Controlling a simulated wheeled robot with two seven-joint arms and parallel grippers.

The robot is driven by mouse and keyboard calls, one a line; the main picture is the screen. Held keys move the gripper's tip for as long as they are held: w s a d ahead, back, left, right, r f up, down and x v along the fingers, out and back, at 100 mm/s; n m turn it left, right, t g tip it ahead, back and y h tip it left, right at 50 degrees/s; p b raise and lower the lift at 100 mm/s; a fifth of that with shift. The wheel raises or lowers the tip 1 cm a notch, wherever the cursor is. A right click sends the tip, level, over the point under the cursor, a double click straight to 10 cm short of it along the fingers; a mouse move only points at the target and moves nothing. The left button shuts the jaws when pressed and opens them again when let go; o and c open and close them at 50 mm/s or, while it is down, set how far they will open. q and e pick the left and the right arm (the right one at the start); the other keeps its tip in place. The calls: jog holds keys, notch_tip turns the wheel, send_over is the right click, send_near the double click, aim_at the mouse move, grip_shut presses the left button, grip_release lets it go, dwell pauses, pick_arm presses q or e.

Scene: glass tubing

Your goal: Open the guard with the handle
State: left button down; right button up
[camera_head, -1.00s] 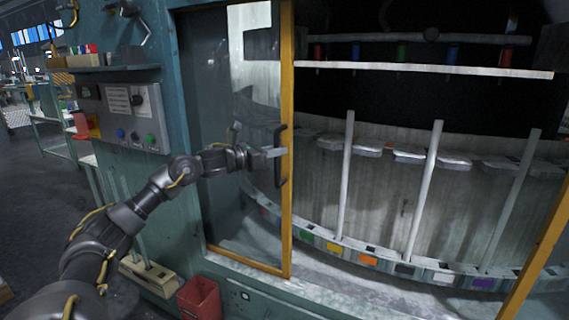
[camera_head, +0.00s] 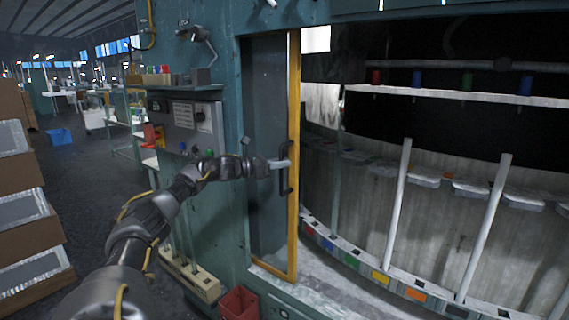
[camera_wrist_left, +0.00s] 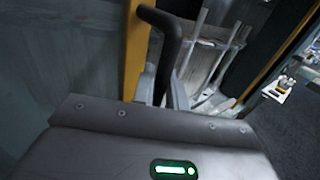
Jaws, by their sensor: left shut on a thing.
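The guard is a sliding glazed panel with a yellow frame edge (camera_head: 294,150), standing at the left of the machine's opening in the head view. Its black handle (camera_head: 288,168) is upright on that yellow edge. My left gripper (camera_head: 281,164) reaches in from the left and is shut on the handle. In the left wrist view the dark handle (camera_wrist_left: 170,45) rises in front of the gripper body, beside the yellow frame (camera_wrist_left: 133,50). The opening to the right of the guard is wide and uncovered. My right gripper is not in view.
Inside the opening are white glass tubes (camera_head: 397,205) and a curved rail with coloured blocks (camera_head: 381,277). A control panel (camera_head: 187,120) is on the machine's left face. A red bin (camera_head: 238,303) and a wooden rack (camera_head: 190,276) stand below. Cardboard boxes (camera_head: 25,225) are at far left.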

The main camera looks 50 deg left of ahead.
pick_arm(q)
jog(key=shift+r, duration=0.1)
jog(key=c, duration=1.5)
grip_release()
jog(key=b+v, duration=0.7)
jog(key=v, duration=0.3)
jog(key=shift+s+b, duration=0.3)
jog(key=shift+s, duration=0.05)
jog(key=shift+a, duration=0.15)
